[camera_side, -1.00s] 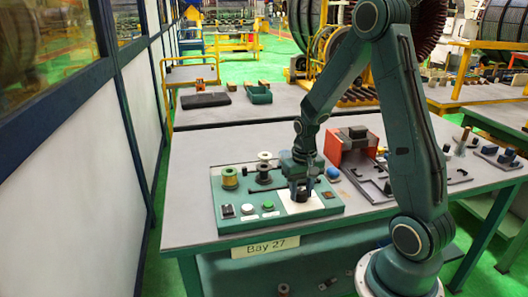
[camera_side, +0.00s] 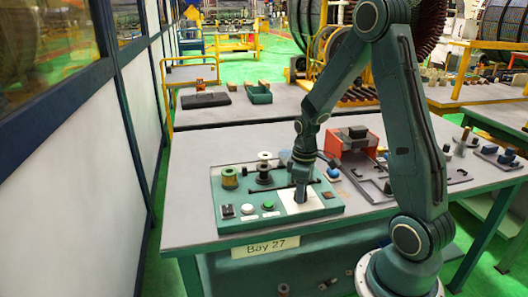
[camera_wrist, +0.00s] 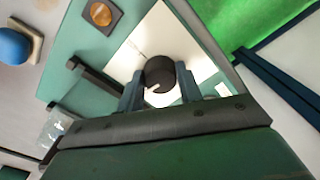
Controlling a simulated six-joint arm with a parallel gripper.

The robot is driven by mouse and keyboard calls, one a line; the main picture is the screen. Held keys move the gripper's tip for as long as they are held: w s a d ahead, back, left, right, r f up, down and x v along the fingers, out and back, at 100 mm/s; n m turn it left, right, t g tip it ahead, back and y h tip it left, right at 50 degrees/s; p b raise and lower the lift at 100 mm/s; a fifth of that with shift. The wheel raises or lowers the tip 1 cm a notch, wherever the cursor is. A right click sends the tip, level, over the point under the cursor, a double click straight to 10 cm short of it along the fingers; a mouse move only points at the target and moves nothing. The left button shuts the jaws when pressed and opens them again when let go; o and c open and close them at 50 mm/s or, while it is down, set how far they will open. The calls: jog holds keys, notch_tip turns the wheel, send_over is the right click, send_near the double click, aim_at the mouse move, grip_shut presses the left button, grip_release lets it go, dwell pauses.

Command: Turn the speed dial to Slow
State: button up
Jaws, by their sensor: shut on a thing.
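The speed dial (camera_wrist: 160,72) is a round black knob with a white pointer mark. It stands on a white plate (camera_wrist: 138,50) on the green control panel (camera_side: 330,210). My gripper (camera_wrist: 160,84) has one finger on each side of the dial and is shut on it. In the side view my gripper (camera_side: 301,196) points straight down over the white plate and hides the dial. The pointer mark faces the lower left in the wrist view. The lettering around the dial is not readable.
The panel also carries a green button (camera_side: 268,205), a white button (camera_side: 248,208), a black switch (camera_side: 228,210) and wire spools (camera_side: 229,178). A dark bar lies beside the plate. The table's left part is clear.

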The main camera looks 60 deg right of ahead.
jog(key=shift+n, duration=0.6)
jog(key=o, duration=1)
notch_tip(320, 180, up, 14)
jog(key=shift+f, duration=0.1)
jog(key=shift+a, duration=0.1)
dwell(0.5)
